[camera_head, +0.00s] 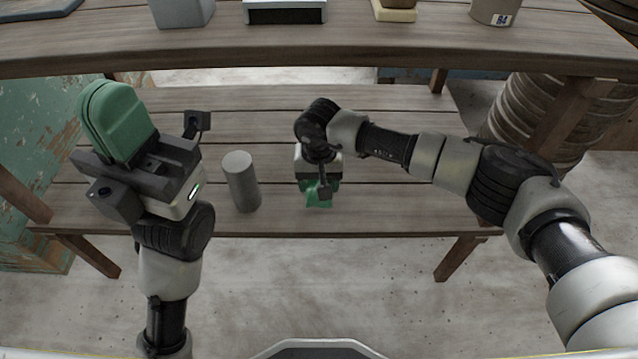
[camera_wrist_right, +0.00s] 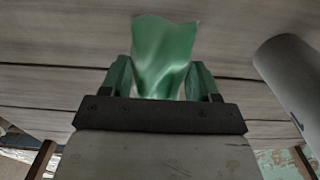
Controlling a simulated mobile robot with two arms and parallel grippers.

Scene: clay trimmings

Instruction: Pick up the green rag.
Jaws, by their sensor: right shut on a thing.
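The green rag (camera_head: 316,201) is a small crumpled cloth below my right gripper (camera_head: 319,184), near the front of the lower wooden table (camera_head: 390,205). In the right wrist view the rag (camera_wrist_right: 163,60) stands up between the two green fingers of my right gripper (camera_wrist_right: 160,76), which are shut on it. I cannot tell whether the rag still touches the boards. My left gripper (camera_head: 118,120) is raised at the left, its green fingers toward the head camera, away from the rag. Its finger gap does not show clearly.
A grey cylinder (camera_head: 241,181) stands on the table left of the rag; it also shows in the right wrist view (camera_wrist_right: 288,78). A higher shelf (camera_head: 330,38) with several items runs across the back. The table right of the rag is clear.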

